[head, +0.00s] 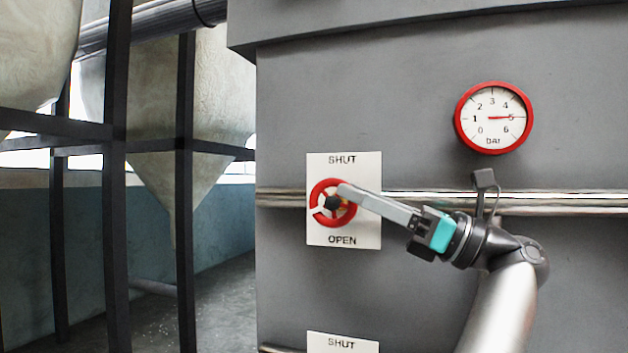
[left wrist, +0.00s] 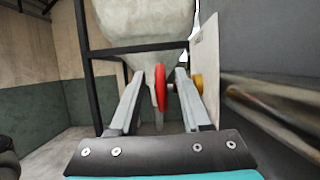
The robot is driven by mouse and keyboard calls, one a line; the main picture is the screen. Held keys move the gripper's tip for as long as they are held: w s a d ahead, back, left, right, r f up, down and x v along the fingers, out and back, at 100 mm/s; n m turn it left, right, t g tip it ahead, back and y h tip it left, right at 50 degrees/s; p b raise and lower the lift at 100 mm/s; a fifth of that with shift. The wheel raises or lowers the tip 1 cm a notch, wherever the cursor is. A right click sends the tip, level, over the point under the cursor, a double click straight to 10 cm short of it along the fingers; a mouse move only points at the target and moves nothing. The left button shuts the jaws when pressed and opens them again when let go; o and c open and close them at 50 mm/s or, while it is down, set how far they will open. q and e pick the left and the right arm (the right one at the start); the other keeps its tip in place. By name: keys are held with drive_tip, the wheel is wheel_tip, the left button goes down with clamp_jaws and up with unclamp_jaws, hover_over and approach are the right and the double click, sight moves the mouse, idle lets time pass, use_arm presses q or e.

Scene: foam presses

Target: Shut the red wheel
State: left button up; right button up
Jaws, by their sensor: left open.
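The red wheel (head: 313,196) is mounted on a white plate (head: 365,170) marked SHUT above and OPEN below. In the left wrist view the red wheel (left wrist: 160,88) shows edge-on between the two spread fingers of my left gripper (left wrist: 157,78). One finger is on its near side, the other between it and the plate. Contact cannot be told. My right gripper is out of view.
A metal pipe (head: 570,203) runs along the wall behind my arm. A second SHUT plate (head: 343,343) is below. Dark posts (head: 185,200) and pale hoppers stand left.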

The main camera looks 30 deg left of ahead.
sight(314, 188)
use_arm(q)
drive_tip(key=b+x, duration=0.1)
drive_tip(key=x, duration=0.5)
drive_tip(key=shift+f, duration=0.1)
drive_tip(key=shift+x, duration=0.8)
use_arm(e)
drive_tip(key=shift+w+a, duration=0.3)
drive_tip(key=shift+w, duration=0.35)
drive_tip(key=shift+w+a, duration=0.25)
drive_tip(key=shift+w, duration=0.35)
use_arm(q)
drive_tip(key=shift+c, duration=0.2)
clamp_jaws()
